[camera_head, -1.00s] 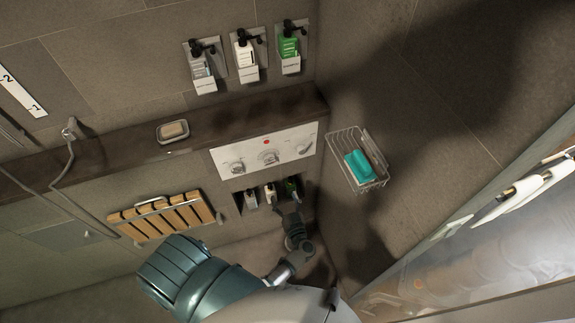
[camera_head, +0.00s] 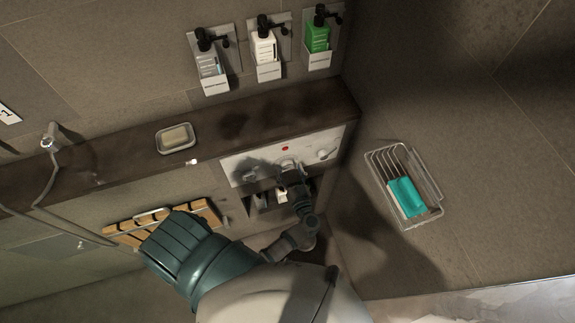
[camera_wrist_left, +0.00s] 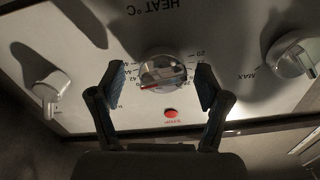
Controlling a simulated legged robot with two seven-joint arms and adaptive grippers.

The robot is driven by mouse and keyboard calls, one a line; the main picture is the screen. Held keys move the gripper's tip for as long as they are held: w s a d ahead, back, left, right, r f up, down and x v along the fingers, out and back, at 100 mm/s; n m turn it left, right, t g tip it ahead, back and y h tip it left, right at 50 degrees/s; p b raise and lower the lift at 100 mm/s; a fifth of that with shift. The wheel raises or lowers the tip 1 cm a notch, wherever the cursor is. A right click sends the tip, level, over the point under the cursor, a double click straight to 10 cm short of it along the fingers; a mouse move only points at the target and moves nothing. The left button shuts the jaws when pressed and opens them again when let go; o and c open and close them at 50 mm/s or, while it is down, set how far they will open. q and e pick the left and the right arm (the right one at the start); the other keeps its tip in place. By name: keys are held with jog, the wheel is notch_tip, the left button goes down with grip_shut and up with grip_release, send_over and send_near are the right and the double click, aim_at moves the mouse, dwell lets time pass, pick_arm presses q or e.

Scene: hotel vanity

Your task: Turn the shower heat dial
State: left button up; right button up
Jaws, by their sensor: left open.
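The heat dial (camera_wrist_left: 161,72) is a round silver knob with a red mark, in the middle of the white control panel (camera_wrist_left: 225,30) under the printed word "HEAT °C". In the left wrist view my left gripper (camera_wrist_left: 160,88) is open, with one finger on each side of the dial; I cannot tell whether either touches it. In the head view the left gripper (camera_head: 291,172) is in front of the middle of the panel (camera_head: 325,139) and covers most of the dial. My right gripper is not in view.
Two other knobs flank the dial, one on the left (camera_wrist_left: 47,91) and one on the right (camera_wrist_left: 292,55). A red stop button (camera_wrist_left: 171,113) is close by. A ledge (camera_head: 232,123) with a soap dish (camera_head: 175,149) runs above the panel. A wire basket (camera_head: 433,191) hangs at right.

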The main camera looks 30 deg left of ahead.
pick_arm(q)
jog(key=shift+s+r, duration=0.1)
jog(key=shift+c, duration=1)
jog(key=shift+a, duration=0.25)
jog(key=c, duration=1)
jog(key=shift+o, duration=0.2)
jog(key=shift+n, duration=0.3)
jog(key=shift+d+n+p, duration=0.1)
jog(key=shift+n+p, duration=0.7)
jog(key=shift+n, duration=3.3)
